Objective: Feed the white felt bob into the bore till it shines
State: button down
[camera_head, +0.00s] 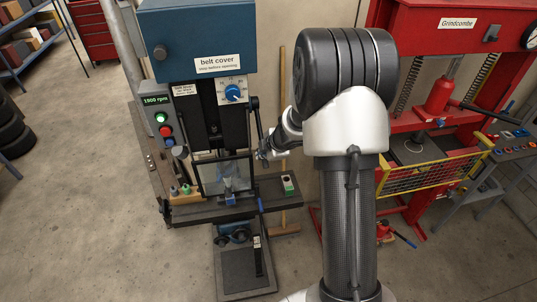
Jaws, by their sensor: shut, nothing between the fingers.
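A bench drill press with a blue belt cover (197,38) stands left of my arm. Its display (155,100) reads 1800 rpm. A feed lever with a dark knob (254,103) is on its right side. A framed clear guard (224,174) hangs before the spindle. Behind it, a small blue and grey workpiece or vise (229,190) sits on the table; its bore is too small to make out. I cannot pick out the white felt bob. My gripper (262,156), small and dark, is shut and empty, just right of the guard near the feed lever's lower end.
The drill table (275,189) carries a small white and green box (288,184) at right and small bottles in a wooden tray (185,197) at left. A broom (284,228) leans behind. A red press (455,75) with a yellow guard stands right.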

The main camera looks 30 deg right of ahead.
aim_at(263, 160)
jog(key=shift+w+f, duration=0.15)
jog(key=shift+w, duration=0.05)
jog(key=shift+f, duration=0.1)
jog(key=f+b, duration=0.1)
jog(key=b, duration=0.1)
jog(key=shift+w+b, duration=0.1)
jog(key=shift+b, duration=0.25)
jog(key=f+t+b, duration=0.1)
jog(key=b, duration=0.3)
jog(key=shift+w+d+f, duration=0.1)
jog(key=shift+w, duration=0.1)
jog(key=f+b, duration=0.1)
jog(key=b, duration=0.3)
jog(key=w+f+t+b, duration=0.1)
jog(key=b, duration=0.4)
jog(key=w+f+t+b, duration=0.1)
jog(key=b, duration=0.3)
jog(key=shift+d+f+h+b, duration=0.2)
jog(key=shift+d+h+b, duration=0.1)
jog(key=shift+h+b, duration=0.1)
jog(key=b, duration=0.2)
jog(key=shift+w+f+n+t+b, duration=0.2)
jog(key=shift+w+n+t+b, duration=0.1)
jog(key=shift+t+b, duration=0.1)
jog(key=shift+r, duration=0.15)
